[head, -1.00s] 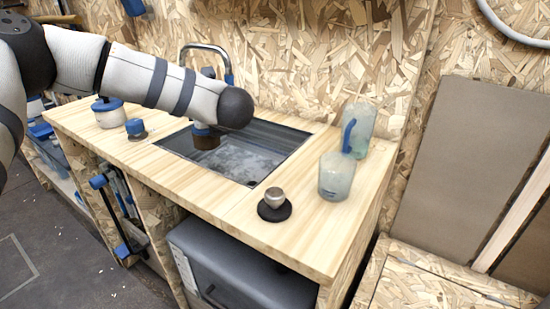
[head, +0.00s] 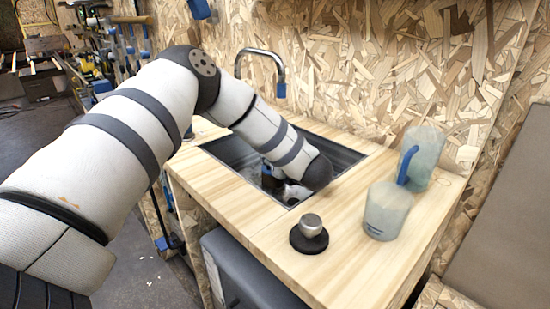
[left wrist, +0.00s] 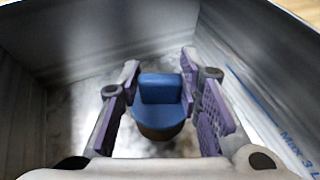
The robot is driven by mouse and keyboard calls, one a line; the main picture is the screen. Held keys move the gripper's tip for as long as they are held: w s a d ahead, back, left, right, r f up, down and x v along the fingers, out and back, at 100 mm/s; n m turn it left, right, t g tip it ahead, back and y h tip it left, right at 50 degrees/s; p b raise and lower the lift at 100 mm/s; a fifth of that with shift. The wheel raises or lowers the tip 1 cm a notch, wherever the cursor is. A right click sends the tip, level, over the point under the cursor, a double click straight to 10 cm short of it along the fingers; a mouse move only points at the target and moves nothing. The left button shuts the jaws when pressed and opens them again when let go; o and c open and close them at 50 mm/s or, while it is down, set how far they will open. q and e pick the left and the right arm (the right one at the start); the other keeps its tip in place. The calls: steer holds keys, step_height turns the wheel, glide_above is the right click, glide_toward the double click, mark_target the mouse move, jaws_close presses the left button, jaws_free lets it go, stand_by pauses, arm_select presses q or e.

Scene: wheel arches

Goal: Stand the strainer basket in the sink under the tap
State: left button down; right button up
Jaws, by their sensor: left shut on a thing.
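The strainer basket (left wrist: 158,128), a dark brown cup with a blue top and upright blue grip, is between the purple-padded fingers of my left gripper (left wrist: 160,82) in the left wrist view. The gripper is shut on its blue grip. In the head view my left gripper (head: 281,183) is down inside the sink (head: 340,156), and mostly hides the basket. I cannot tell whether the basket touches the sink floor. The tap (head: 262,54) arches from behind the sink, with a blue end hanging over its back part. My right gripper is not in view.
A metal knob on a black disc (head: 310,236) stands on the counter in front of the sink. Two translucent jugs (head: 388,210) (head: 424,157), one with a blue handle, stand right of it. The sink walls rise close around my gripper.

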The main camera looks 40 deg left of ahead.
arm_select(q)
steer(key=c, duration=1.2)
jaws_free()
steer(key=shift+o, duration=0.2)
steer(key=v, duration=0.7)
steer(key=shift+d+r+p, duration=0.15)
steer(key=shift+d+p, duration=0.05)
steer(key=shift+p, duration=0.2)
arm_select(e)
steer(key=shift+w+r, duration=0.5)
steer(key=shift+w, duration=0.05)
arm_select(q)
steer(key=shift+s, duration=0.1)
